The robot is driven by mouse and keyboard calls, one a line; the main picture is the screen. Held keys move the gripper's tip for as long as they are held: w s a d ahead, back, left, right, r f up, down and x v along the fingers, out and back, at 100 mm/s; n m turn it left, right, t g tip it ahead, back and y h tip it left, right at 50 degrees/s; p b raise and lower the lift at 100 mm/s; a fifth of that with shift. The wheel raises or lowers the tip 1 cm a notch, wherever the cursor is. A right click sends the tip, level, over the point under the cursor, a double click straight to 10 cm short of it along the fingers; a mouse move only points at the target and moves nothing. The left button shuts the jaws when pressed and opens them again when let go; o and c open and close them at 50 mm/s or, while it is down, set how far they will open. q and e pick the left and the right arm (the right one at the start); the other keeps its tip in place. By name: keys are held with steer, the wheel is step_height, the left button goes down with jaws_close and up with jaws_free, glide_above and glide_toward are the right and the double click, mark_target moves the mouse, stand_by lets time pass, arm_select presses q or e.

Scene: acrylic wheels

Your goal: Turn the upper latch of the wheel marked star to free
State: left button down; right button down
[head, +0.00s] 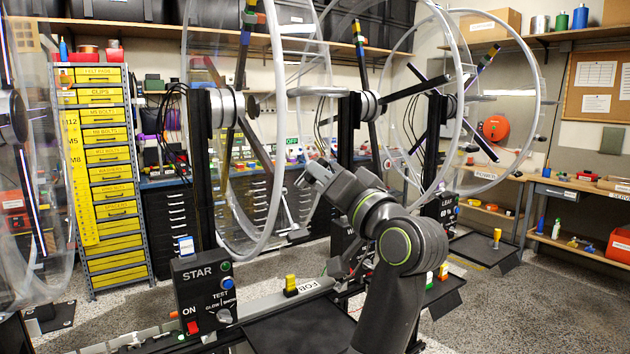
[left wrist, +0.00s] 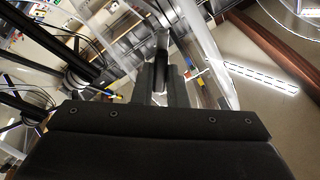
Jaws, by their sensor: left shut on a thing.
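The box marked STAR (head: 205,296) stands at the lower left of the head view. The large clear wheel (head: 270,235) is on the post above and behind it, with a silver hub (head: 228,108). My left gripper (head: 308,177) is raised at the right side of this wheel, near its rim. It is shut on a small part there, which looks like the upper latch; the part is mostly hidden by the fingers, so its setting cannot be told. In the left wrist view the fingers (left wrist: 168,82) are close together beside the clear rim (left wrist: 207,45). My right gripper is not in view.
More clear wheels on black posts (head: 432,145) stand to the right, close to my arm. A yellow drawer cabinet (head: 107,165) is at the left. A workbench (head: 562,192) is at the right. Speckled floor (head: 540,290) at the lower right is clear.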

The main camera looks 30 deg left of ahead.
arm_select(q)
steer(key=n+b, duration=0.3)
steer(key=shift+n+b, duration=0.3)
steer(key=shift+b, duration=0.05)
steer(key=shift+r, duration=0.1)
steer(key=c, duration=1.3)
jaws_free()
steer(key=b+v, duration=0.4)
steer(key=v, duration=0.3)
steer(key=shift+b, duration=0.4)
